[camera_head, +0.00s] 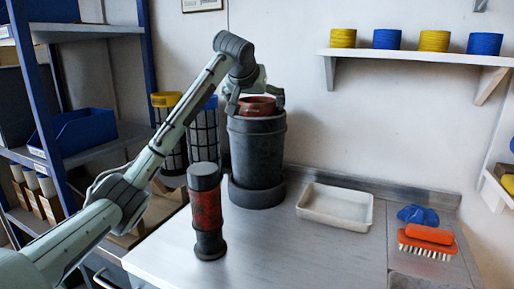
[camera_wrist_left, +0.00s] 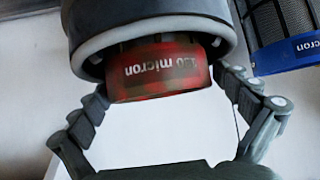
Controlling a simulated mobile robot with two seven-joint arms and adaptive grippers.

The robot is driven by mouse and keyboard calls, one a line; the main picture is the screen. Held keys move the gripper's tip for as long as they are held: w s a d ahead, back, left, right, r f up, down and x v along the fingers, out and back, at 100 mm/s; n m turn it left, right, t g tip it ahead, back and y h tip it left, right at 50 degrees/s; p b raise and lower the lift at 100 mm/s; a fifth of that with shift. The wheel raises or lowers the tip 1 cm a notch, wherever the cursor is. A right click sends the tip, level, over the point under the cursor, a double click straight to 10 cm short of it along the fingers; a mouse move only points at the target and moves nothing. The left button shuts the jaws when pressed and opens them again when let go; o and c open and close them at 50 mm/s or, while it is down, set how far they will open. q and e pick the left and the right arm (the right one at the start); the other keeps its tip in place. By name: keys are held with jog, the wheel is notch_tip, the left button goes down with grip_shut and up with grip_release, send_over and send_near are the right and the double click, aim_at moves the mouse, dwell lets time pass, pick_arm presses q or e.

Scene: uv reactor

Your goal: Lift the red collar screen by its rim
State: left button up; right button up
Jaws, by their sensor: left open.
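The red collar screen (camera_head: 257,105) sits in the top of the grey cylindrical housing (camera_head: 256,150), with only its collar showing above the housing's rim. In the left wrist view the red collar (camera_wrist_left: 160,74) carries white "micron" lettering, upside down, and looks worn. The housing's grey rim (camera_wrist_left: 150,22) is around it; the screen's lower part is hidden inside. My left gripper (camera_head: 255,103) is over the housing, its open fingers on either side of the collar. I cannot tell whether they touch it. My right gripper is not in view.
Mesh screens with yellow (camera_head: 166,99) and blue collars hang left of the housing, behind my arm. A red and black cylinder (camera_head: 207,208) stands upright in front. A white tray (camera_head: 336,206) and an orange brush (camera_head: 428,240) lie to the right. The front middle of the steel bench is clear.

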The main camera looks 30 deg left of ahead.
pick_arm(q)
jog(key=shift+r, duration=0.1)
jog(key=c, duration=1.6)
jog(key=shift+c, duration=0.2)
